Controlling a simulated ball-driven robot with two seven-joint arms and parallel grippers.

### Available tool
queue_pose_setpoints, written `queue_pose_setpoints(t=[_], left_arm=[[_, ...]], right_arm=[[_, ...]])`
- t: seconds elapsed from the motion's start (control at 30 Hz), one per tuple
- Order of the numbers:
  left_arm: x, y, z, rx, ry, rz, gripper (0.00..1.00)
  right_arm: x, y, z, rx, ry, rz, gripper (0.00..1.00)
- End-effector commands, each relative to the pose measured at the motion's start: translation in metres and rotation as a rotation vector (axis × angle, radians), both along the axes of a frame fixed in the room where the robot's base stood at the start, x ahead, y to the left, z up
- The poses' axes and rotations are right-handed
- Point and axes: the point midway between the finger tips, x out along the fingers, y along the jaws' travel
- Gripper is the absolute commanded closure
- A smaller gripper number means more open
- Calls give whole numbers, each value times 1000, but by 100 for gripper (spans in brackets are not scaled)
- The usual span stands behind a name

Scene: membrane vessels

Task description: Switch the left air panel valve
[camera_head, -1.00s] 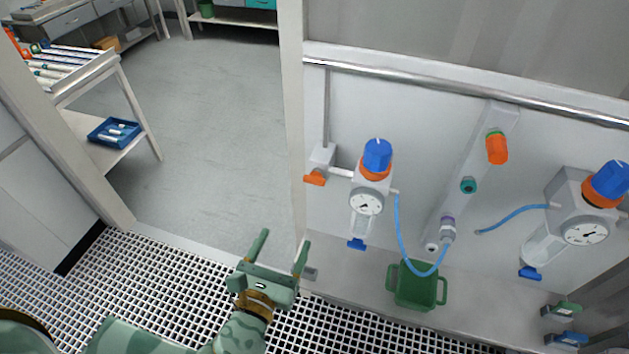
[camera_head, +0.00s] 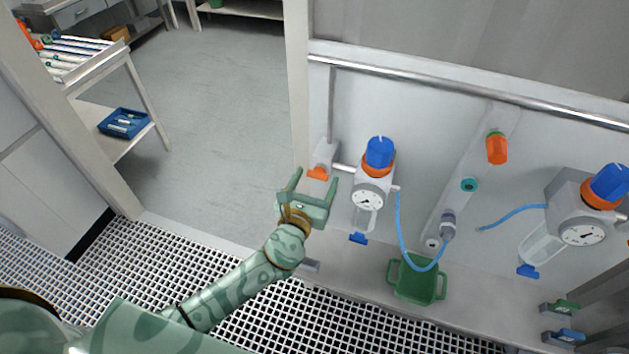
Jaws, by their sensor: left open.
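The left air panel valve is a small white block with an orange handle (camera_head: 318,174), at the left end of the panel in the head view. A vertical pipe comes down to it, and a short pipe joins it to the left regulator (camera_head: 378,155) with a blue knob, an orange ring and a gauge (camera_head: 367,199). My left gripper (camera_head: 315,180) is open, with its fingers pointing up in the picture. The orange handle shows between and just beyond the fingertips; I cannot tell whether they touch it. My right gripper is not in view.
A blue hose (camera_head: 404,240) loops down from the left regulator. A green container (camera_head: 416,280) stands on the ledge below. A second regulator (camera_head: 583,236) is at the right. A cart (camera_head: 128,65) with a blue tray (camera_head: 124,123) stands at the left beyond the door post.

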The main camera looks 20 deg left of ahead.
Motion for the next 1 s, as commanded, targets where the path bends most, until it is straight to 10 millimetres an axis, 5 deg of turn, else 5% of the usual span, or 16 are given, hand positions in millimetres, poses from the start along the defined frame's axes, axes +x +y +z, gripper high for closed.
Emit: queue_pose_setpoints(t=[0.13,0.3,0.67,1.0], left_arm=[[0,0,0,0,0,0,31],[0,0,0,0,0,0,75],[-1,0,-1,-36,1,-1,76],[-1,0,-4,-253,9,0,76]], right_arm=[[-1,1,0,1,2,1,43],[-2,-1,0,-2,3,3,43],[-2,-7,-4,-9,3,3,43],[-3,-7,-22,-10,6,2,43]])
